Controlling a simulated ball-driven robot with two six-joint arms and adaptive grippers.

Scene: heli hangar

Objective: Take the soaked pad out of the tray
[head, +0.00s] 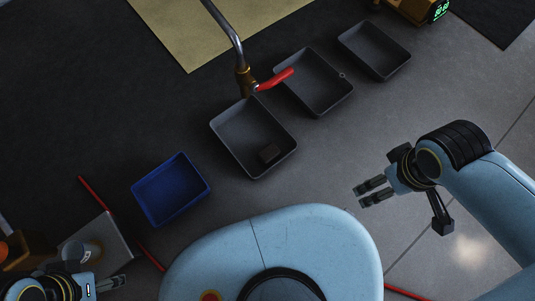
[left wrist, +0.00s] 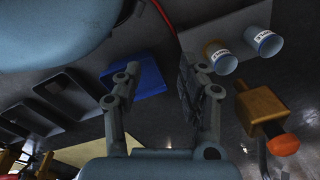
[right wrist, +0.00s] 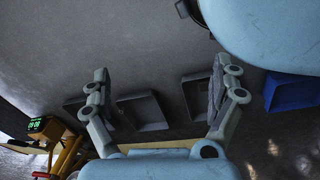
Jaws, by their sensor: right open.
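A small dark pad (head: 269,153) lies in the grey tray (head: 226,146) nearest the blue bin, toward its lower right corner. A metal spout with a red lever (head: 275,80) stands over that tray's far end. My right gripper (head: 367,192) is open and empty above the floor, to the right of the tray and apart from it. In the right wrist view its fingers (right wrist: 160,75) are wide apart with nothing between them. My left gripper (head: 118,284) is low at the left, far from the pad; the left wrist view shows its fingers (left wrist: 158,80) apart and empty.
Two more grey trays (head: 301,98) (head: 369,74) continue up and right. A blue bin (head: 151,205) stands left of the pad's tray. Labelled cups (left wrist: 264,42) stand near my left gripper. A yellow device with a green display (head: 439,10) is at top right. Floor at right is clear.

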